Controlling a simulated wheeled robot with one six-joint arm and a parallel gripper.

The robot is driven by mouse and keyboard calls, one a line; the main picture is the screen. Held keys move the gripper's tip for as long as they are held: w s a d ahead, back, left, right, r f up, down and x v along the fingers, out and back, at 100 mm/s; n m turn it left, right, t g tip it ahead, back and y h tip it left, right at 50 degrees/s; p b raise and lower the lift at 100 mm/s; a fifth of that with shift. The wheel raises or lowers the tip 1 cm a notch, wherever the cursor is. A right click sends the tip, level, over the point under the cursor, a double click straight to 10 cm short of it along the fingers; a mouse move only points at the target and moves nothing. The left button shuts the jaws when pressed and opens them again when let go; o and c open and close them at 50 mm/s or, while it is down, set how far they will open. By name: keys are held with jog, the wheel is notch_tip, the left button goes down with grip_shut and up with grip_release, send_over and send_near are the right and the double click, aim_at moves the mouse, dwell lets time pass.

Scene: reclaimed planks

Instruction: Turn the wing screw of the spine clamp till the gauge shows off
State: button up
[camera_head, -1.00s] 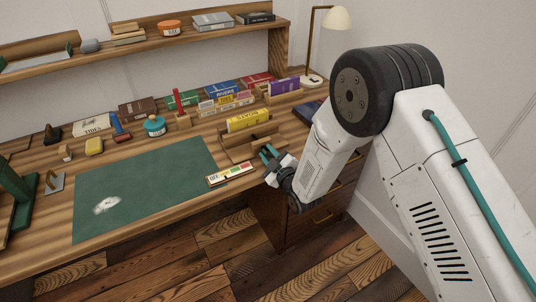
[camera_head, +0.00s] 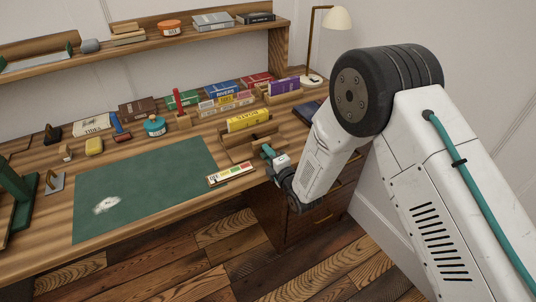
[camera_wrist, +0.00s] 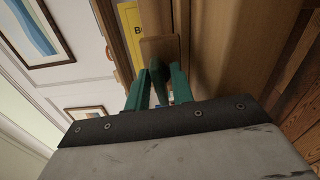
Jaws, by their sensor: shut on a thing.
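The spine clamp (camera_head: 237,148) is a wooden frame at the right part of the desk, with a yellow book (camera_head: 248,121) standing in it. Its wooden end block also shows in the wrist view (camera_wrist: 160,46). The gauge (camera_head: 231,173) is a pale strip marked OFF at its left end, with coloured bands; its pointer is too small to read. My gripper (camera_head: 268,152) is at the clamp's right front. In the wrist view its green fingers are shut on the wing screw (camera_wrist: 158,76), which they mostly hide.
A green cutting mat (camera_head: 145,190) covers the desk left of the gauge. Books, a teal-lidded pot (camera_head: 154,126) and small tools line the back of the desk. A lamp (camera_head: 330,35) stands at the back right. The desk's front edge is close to my gripper.

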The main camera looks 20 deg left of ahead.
jog(key=n, duration=0.4)
jog(key=shift+d+f+n, duration=0.1)
jog(key=shift+n, duration=2.4)
jog(key=o, duration=0.7)
jog(key=shift+v, duration=3.9)
